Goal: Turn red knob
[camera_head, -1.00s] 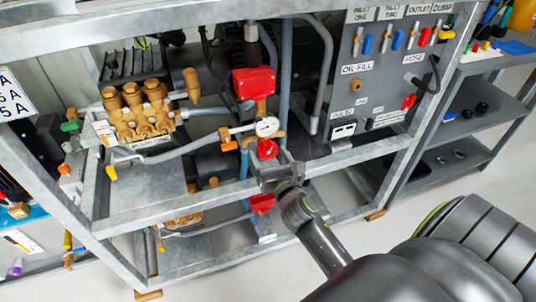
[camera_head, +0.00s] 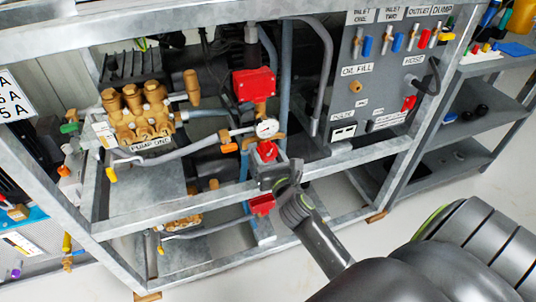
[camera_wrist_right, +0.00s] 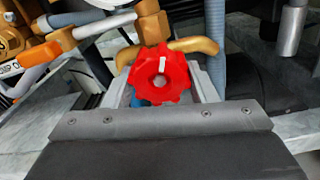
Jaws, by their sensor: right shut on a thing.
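The red knob (camera_head: 267,151) sits below a round white gauge (camera_head: 266,128) on the pump frame. In the right wrist view the knob (camera_wrist_right: 159,76) is lobed, with a white mark pointing near the top. My right gripper (camera_head: 268,157) reaches up to it from below and is shut on it. Its grey fingers (camera_wrist_right: 160,88) stand on both sides of the knob. My left gripper is not in view.
A larger red box (camera_head: 253,84) is above the gauge. Another red part (camera_head: 261,205) is below my gripper. Grey frame rails (camera_head: 350,157) run close by. Brass pump parts (camera_head: 135,110) stand to the left, and a labelled panel (camera_head: 385,75) to the right.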

